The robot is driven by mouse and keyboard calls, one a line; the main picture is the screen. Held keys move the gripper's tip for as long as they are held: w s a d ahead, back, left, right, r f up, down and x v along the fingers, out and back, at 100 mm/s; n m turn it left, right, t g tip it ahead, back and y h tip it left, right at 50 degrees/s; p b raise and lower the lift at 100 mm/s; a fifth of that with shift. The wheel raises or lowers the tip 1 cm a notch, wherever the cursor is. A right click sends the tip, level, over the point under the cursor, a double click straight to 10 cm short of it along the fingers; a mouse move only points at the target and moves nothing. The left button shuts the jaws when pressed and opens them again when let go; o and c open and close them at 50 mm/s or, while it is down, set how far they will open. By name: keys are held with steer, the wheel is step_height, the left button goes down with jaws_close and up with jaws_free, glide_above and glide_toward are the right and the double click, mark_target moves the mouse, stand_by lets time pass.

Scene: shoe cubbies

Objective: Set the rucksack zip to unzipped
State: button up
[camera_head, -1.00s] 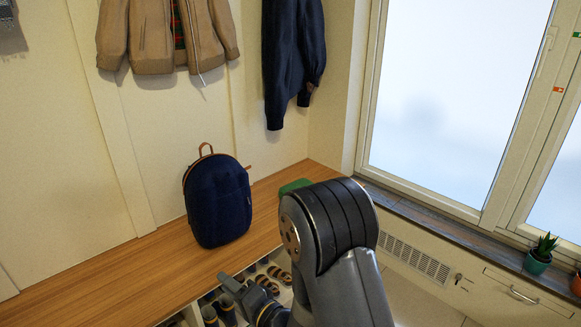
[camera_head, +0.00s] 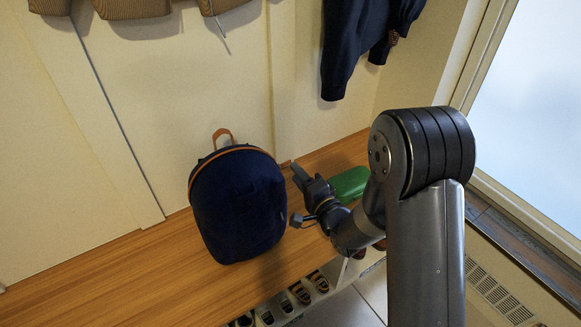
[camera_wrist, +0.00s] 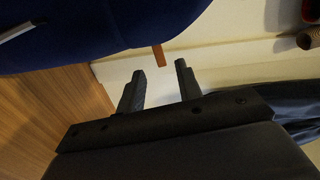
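The navy rucksack (camera_head: 238,205) stands upright on the wooden bench, with an orange loop on top and an orange line along its upper edge. A small orange tab (camera_head: 285,163), which looks like the zip pull, sticks out at its upper right. My gripper (camera_head: 296,196) is just right of the rucksack, open and empty, with its fingers towards it. In the wrist view the rucksack (camera_wrist: 95,25) fills the upper left, and an orange-brown tab (camera_wrist: 159,56) hangs just beyond and between the open fingertips. I cannot tell whether the zip is open or shut.
A green case (camera_head: 349,184) lies on the bench (camera_head: 130,275) behind my gripper. Several shoes (camera_head: 300,294) stand in the cubbies below. A dark jacket (camera_head: 355,45) hangs on the wall above. The bench left of the rucksack is clear.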

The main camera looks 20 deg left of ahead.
mark_target(287, 164)
steer(key=shift+x, duration=2.2)
jaws_close()
